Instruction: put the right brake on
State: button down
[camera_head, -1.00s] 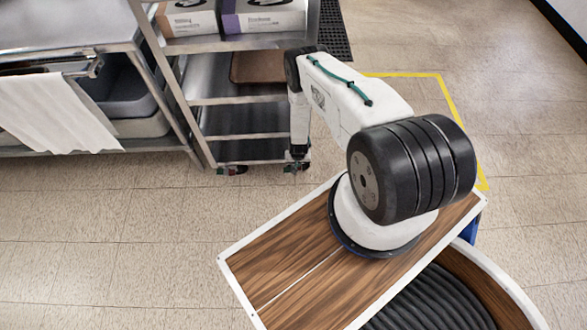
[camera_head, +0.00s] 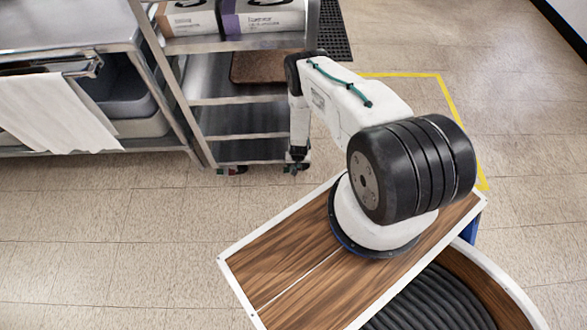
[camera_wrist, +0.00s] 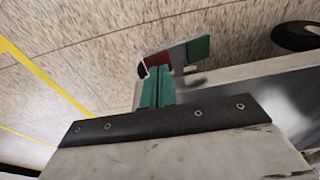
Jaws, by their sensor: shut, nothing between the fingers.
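The cart's right caster (camera_head: 291,169) is at the foot of the shelf cart in the head view, partly hidden by my gripper (camera_head: 297,158). In the wrist view a brake pedal (camera_wrist: 172,57) with a red part and a green part lies just beyond the teal fingertips of my gripper (camera_wrist: 157,88). The fingers are shut and empty, pointing down at the caster. They overlap the pedal's near side in the picture; I cannot tell whether they touch it. Whether the pedal is pressed is unclear. The left caster (camera_head: 232,170) shows small red and green parts.
The metal shelf cart (camera_head: 240,101) holds boxes (camera_head: 263,18) and a brown tray (camera_head: 258,67). A steel counter (camera_head: 65,28) with a white towel (camera_head: 55,112) stands to its left. Yellow floor tape (camera_head: 455,110) runs at the right. The floor (camera_head: 130,220) in front is clear.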

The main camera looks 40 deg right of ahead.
jog(key=shift+f, duration=0.65)
jog(key=shift+r, duration=3.55)
